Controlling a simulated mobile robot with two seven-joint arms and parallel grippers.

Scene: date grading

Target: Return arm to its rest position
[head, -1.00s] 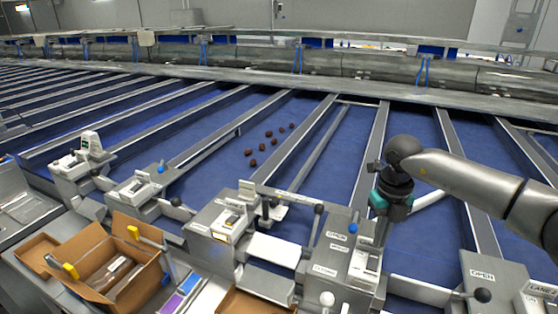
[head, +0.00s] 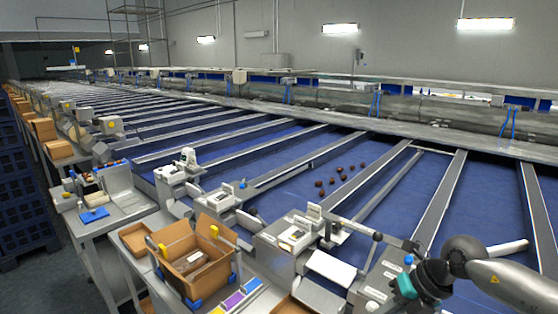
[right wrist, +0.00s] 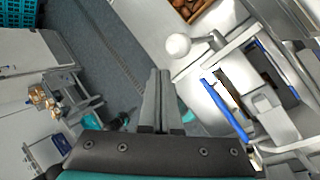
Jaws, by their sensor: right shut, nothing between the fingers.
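My right arm comes in from the lower right of the head view, with its dark wrist and teal band (head: 405,287) over the front of the lane stations. In the right wrist view my right gripper (right wrist: 158,75) is shut, its two grey fingers together with nothing between them. They point over the floor beside a white worktop. The fingertips are not clear in the head view. My left gripper is not in view.
A cardboard box (head: 222,240) stands open on the bench at lower centre. Several dark dates (head: 340,176) lie on the blue belt (head: 290,200). Levers and a white knob (right wrist: 178,46) stand close to the right gripper. Open floor (right wrist: 100,50) shows left of the fingers.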

